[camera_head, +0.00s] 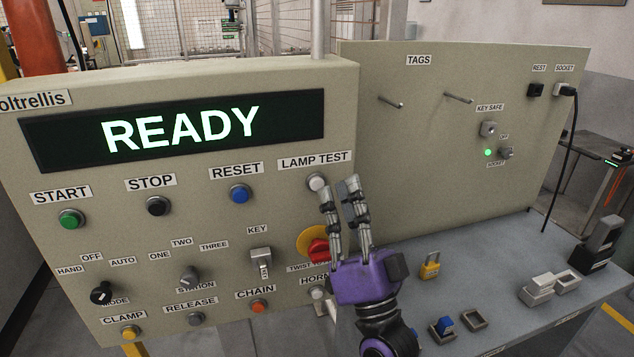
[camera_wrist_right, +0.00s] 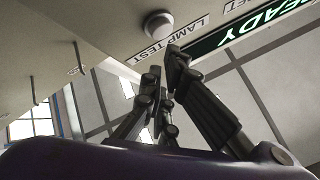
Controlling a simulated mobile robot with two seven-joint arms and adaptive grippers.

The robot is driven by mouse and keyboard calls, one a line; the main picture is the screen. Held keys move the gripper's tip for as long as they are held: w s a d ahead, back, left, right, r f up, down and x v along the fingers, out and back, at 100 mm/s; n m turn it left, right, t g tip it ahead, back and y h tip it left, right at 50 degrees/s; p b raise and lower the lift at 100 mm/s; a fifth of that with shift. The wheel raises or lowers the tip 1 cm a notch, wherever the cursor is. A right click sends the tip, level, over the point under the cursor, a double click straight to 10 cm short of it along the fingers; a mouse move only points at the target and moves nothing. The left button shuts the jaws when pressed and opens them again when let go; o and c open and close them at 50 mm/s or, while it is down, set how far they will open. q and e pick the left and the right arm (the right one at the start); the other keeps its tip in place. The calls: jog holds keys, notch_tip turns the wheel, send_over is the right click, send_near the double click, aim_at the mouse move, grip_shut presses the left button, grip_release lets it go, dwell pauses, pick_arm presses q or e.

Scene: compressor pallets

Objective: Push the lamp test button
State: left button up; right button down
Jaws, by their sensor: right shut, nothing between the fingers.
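The lamp test button (camera_head: 317,182) is a round white button under the LAMP TEST label on the beige control panel (camera_head: 200,190). It also shows in the right wrist view (camera_wrist_right: 158,25), near the top, above my fingertips. My right gripper (camera_head: 340,187) is purple with grey fingers. Its fingers point up, with the tips just right of and slightly below the button in the head view. It is shut and empty. I cannot tell whether a fingertip touches the button; in the wrist view a gap shows between them. My left gripper is not in view.
The display (camera_head: 180,130) reads READY. A red twist knob (camera_head: 318,250) on a yellow disc and a horn button (camera_head: 318,292) sit close to my right gripper. A tag board (camera_head: 450,150) with pegs stands right. The grey shelf (camera_head: 480,270) holds a yellow padlock (camera_head: 430,266) and small blocks.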

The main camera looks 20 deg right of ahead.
jog(key=shift+w, duration=0.1)
dwell(0.5)
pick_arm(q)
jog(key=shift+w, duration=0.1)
pick_arm(e)
jog(key=shift+w, duration=0.4)
jog(key=shift+w, duration=0.45)
dwell(0.4)
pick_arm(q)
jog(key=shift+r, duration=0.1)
pick_arm(e)
jog(key=shift+s, duration=0.1)
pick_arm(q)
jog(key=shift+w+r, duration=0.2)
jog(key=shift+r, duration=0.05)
pick_arm(e)
jog(key=shift+s, duration=0.85)
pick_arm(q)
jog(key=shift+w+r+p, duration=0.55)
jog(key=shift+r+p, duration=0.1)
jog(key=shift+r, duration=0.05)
pick_arm(e)
jog(key=s, duration=0.6)
jog(key=shift+d, duration=0.15)
